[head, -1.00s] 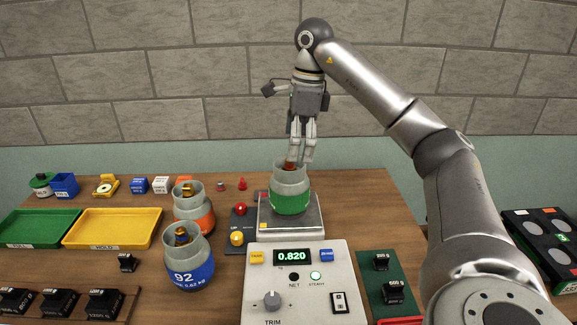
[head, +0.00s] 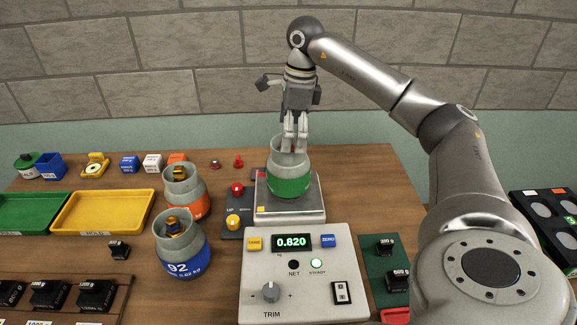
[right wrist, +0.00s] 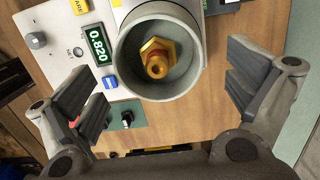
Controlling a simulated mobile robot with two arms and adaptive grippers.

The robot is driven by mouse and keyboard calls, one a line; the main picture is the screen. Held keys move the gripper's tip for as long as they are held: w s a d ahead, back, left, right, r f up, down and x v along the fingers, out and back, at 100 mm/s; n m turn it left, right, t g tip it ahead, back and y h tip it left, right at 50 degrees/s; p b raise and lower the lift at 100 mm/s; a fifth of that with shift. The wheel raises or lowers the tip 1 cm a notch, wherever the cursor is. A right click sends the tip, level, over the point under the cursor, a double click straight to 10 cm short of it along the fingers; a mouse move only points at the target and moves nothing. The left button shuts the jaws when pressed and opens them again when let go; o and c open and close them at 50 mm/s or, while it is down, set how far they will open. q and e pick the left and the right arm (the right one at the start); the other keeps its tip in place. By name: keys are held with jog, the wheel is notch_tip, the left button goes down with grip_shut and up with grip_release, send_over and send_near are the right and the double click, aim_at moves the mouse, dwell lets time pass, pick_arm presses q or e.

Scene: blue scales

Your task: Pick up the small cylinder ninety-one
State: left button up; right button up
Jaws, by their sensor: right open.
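A small grey cylinder with a green band (head: 289,187) stands upright on the scale's plate (head: 262,215); its number is not readable. My right gripper (head: 295,146) points down over its open collar. In the right wrist view the collar (right wrist: 123,55) surrounds a brass valve (right wrist: 157,58), and the gripper's open fingers (right wrist: 165,95) stand to either side, apart from it. A blue-banded cylinder (head: 186,264) marked 92 and an orange-banded cylinder (head: 196,207) stand to the left; the orange one's number is hidden. My left gripper is not in view.
The scale console (head: 300,265) reads 0.820 in front of the plate. A lamp block (head: 233,212) stands left of the scale. Yellow (head: 105,212) and green (head: 35,212) trays lie left. Black weights (head: 95,295) sit front left; more stand on a green mat (head: 375,262).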

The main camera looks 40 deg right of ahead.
aim_at(288, 166)
jog(key=shift+w+a+f+p, duration=0.15)
jog(key=shift+f+p, duration=0.1)
jog(key=shift+f, duration=0.65)
jog(key=shift+a+f+p, duration=0.15)
jog(key=shift+f+p, duration=0.05)
jog(key=shift+f, duration=0.7)
jog(key=shift+r, duration=0.15)
jog(key=c, duration=2.2)
